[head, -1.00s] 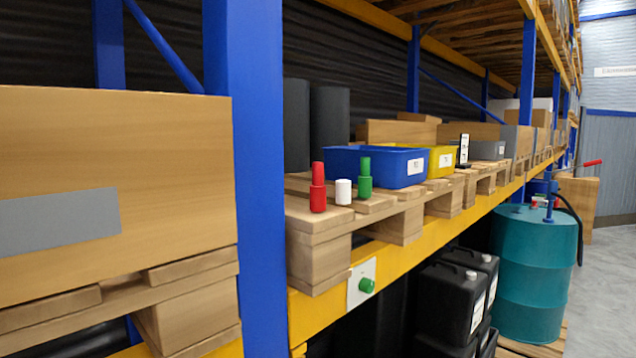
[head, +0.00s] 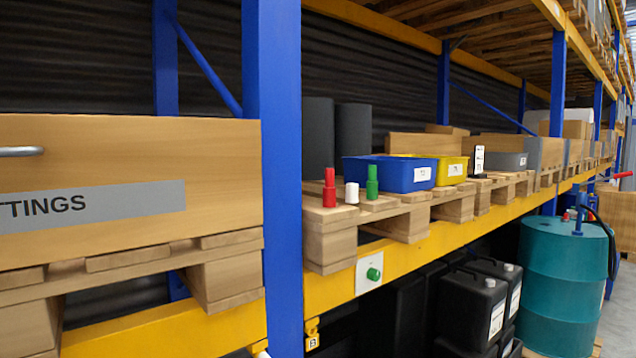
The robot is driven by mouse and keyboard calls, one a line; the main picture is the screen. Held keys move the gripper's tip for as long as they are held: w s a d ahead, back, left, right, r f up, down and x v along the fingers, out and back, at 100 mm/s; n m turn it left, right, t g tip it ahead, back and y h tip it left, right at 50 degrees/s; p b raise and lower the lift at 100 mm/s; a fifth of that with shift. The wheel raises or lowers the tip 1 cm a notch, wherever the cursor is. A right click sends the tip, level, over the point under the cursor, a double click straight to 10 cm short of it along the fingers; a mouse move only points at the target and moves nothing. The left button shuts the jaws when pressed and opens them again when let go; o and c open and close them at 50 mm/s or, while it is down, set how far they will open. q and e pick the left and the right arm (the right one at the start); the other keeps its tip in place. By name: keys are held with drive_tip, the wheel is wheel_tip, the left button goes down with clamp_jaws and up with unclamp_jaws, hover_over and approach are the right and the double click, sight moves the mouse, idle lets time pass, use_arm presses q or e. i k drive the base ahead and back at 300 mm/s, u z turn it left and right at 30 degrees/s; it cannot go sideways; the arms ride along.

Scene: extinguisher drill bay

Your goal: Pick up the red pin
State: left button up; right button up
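The red pin (head: 329,188) stands upright near the left front corner of a wooden pallet (head: 330,222) on the rack shelf. A short white cylinder (head: 351,193) stands just right of it, and a green pin (head: 372,184) stands right of that. All three are apart from each other. Neither of my grippers shows in the head view.
A blue upright post (head: 275,180) stands left of the pins. A blue bin (head: 400,174) and a yellow bin (head: 455,170) sit behind and right of them. A green knob (head: 374,274) sticks out from a plate on the yellow beam (head: 430,240). A teal drum (head: 562,270) stands at the right.

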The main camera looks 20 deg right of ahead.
sight(329, 172)
drive_tip(key=u, duration=3.6)
drive_tip(key=k, duration=2.55)
drive_tip(key=z, duration=0.6)
